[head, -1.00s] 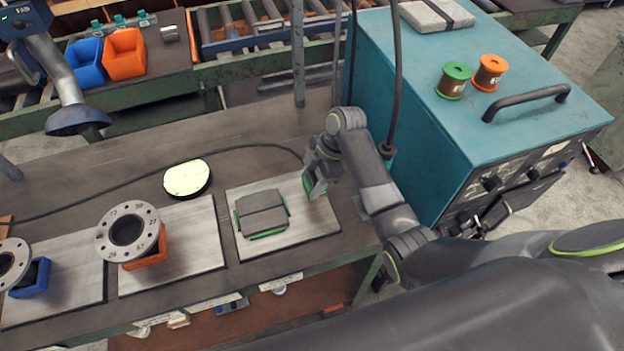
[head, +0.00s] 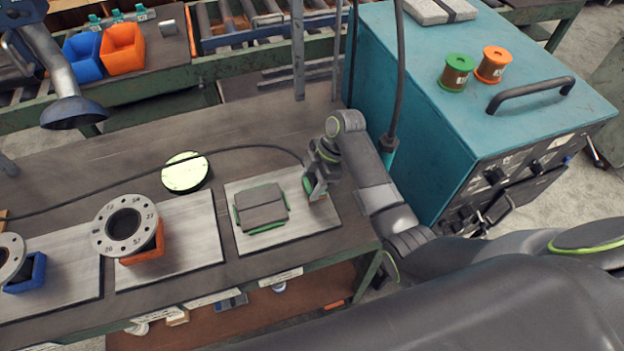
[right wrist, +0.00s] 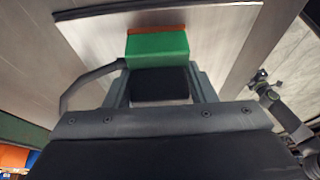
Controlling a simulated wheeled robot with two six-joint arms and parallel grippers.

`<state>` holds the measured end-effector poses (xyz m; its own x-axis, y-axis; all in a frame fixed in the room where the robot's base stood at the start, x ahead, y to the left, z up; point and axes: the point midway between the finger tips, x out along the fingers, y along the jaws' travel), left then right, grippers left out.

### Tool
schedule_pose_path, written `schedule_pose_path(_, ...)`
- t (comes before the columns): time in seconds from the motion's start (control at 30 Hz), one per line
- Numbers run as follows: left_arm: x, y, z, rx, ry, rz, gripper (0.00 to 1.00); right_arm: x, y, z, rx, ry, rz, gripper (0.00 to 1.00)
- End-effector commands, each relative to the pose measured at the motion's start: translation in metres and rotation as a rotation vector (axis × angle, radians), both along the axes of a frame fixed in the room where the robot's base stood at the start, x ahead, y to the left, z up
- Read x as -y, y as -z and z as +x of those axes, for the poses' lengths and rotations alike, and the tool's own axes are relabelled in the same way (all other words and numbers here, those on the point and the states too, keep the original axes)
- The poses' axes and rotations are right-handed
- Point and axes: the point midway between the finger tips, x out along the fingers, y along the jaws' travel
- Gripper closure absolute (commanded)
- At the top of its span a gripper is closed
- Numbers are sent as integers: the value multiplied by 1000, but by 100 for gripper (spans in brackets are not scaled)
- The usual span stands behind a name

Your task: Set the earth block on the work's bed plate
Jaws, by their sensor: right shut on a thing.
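My right gripper (head: 314,193) is shut on the green earth block (right wrist: 157,48), which has a copper-orange strip along its far edge in the right wrist view. In the head view only a sliver of the block (head: 307,184) shows beside the fingers. The gripper is at the right part of the rightmost pale metal bed plate (head: 290,237). The block is over or on that plate; I cannot tell whether it touches. A dark grey piece with green edges (head: 262,208) sits on the same plate, left of the gripper. My left gripper is not in view.
Flanged pipes stand in an orange holder (head: 145,250) and a blue holder (head: 25,273) on plates to the left. A pale round disc (head: 185,172) and a black cable (head: 120,182) lie behind. A teal cabinet (head: 440,110) stands close on the right. A lamp-like hood (head: 74,112) hangs at left.

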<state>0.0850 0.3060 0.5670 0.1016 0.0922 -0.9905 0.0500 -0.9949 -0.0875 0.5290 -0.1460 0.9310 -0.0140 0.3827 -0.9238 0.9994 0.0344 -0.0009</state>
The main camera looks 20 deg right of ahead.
Motion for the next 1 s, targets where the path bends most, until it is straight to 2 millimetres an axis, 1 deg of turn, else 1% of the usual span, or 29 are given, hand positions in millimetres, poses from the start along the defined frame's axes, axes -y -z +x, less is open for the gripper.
schedule_pose_path(0.07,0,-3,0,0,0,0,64,0,-2,0,2,0,1,72)
schedule_pose_path(0.47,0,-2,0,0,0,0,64,0,-1,0,3,-1,1,72)
schedule_pose_path(1.0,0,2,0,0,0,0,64,0,6,0,3,-1,1,72)
